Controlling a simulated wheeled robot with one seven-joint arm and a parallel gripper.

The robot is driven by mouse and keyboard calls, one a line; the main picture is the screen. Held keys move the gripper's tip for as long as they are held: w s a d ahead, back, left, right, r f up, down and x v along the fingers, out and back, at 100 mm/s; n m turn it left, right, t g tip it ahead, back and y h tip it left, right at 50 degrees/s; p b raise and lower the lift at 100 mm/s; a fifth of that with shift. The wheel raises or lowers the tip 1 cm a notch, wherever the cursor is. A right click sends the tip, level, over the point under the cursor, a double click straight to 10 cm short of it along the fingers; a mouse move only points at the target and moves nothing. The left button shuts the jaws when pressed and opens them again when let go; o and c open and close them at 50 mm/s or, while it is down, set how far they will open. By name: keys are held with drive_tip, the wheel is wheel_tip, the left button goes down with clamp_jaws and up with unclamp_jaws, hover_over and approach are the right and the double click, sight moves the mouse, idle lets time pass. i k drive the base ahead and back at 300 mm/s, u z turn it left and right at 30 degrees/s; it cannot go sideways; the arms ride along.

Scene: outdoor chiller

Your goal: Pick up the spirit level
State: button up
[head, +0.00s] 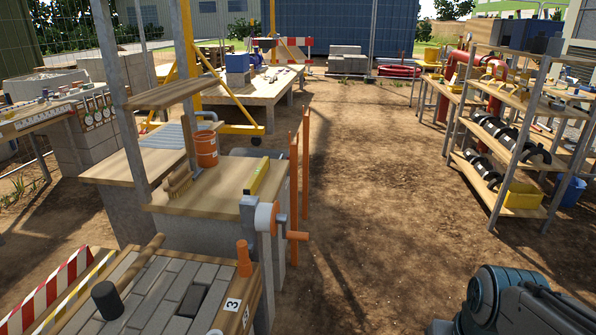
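The spirit level appears to be a slim yellow bar (258,176) in the head view. It lies on the right part of a wooden-topped bench (215,188), close to the bench's right edge. Its vials are too small to make out. Part of my own arm shows at the lower right corner, well apart from the bench. My gripper's fingers are not in the picture.
An orange bucket (206,148) and a brush (178,184) stand on the same bench. A winch with a crank (268,217) is at its front corner, and orange posts (299,170) stand to its right. Shelving (510,130) is at right. Bare ground (385,190) lies between.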

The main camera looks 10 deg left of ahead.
sight(251, 187)
drive_tip(key=z, duration=0.2)
drive_tip(key=i, duration=1.45)
drive_tip(key=u, duration=0.4)
drive_tip(key=i, duration=1.3)
drive_tip(key=u, duration=1.8)
drive_tip(key=i, duration=0.7)
drive_tip(key=u, duration=0.6)
